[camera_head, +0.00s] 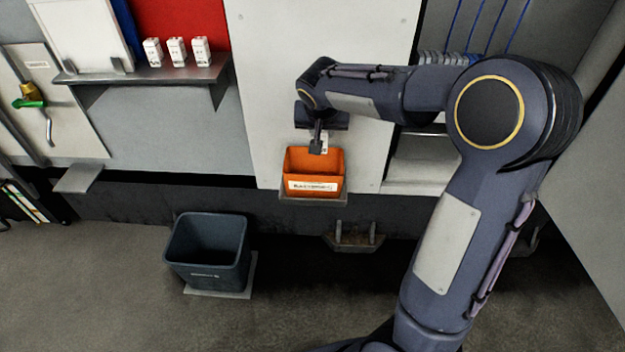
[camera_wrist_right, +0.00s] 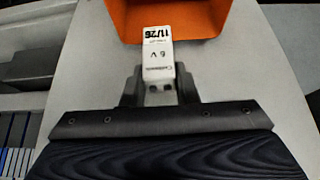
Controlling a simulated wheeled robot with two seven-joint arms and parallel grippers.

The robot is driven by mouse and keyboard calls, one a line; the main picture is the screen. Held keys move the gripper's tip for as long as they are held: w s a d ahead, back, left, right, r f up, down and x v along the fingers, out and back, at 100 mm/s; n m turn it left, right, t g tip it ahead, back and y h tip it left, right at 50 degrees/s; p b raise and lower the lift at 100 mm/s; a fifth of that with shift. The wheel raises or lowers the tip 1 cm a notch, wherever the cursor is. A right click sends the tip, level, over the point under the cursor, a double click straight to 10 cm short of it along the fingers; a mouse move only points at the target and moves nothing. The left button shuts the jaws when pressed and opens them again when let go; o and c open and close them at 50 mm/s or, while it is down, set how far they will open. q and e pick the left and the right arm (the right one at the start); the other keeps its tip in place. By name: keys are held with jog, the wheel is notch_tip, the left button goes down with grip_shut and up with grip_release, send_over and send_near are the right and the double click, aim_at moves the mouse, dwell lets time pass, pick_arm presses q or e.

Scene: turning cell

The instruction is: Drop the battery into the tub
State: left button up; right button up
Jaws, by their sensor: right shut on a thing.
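My right gripper (camera_head: 316,147) is above the orange tub (camera_head: 313,186), which sits on a small ledge against the white panel and has a label on its front. The gripper is shut on a white battery (camera_wrist_right: 157,55), whose printed end reads 11/26 in the right wrist view. In the head view the battery (camera_head: 325,142) shows only in part behind the fingers. The orange tub (camera_wrist_right: 168,22) also shows at the top of the right wrist view, beyond the battery. The inside floor of the tub is hidden. My left gripper is not in view.
Several white batteries (camera_head: 177,52) stand on a grey shelf (camera_head: 150,75) at the upper left. A dark blue bin (camera_head: 208,250) stands on the floor at lower left. A bracket (camera_head: 354,243) sits low on the wall. A panel with a green-handled valve (camera_head: 30,102) is at far left.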

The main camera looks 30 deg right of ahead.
jog(key=shift+f, duration=0.3)
jog(key=o, duration=1.1)
jog(key=v, duration=0.8)
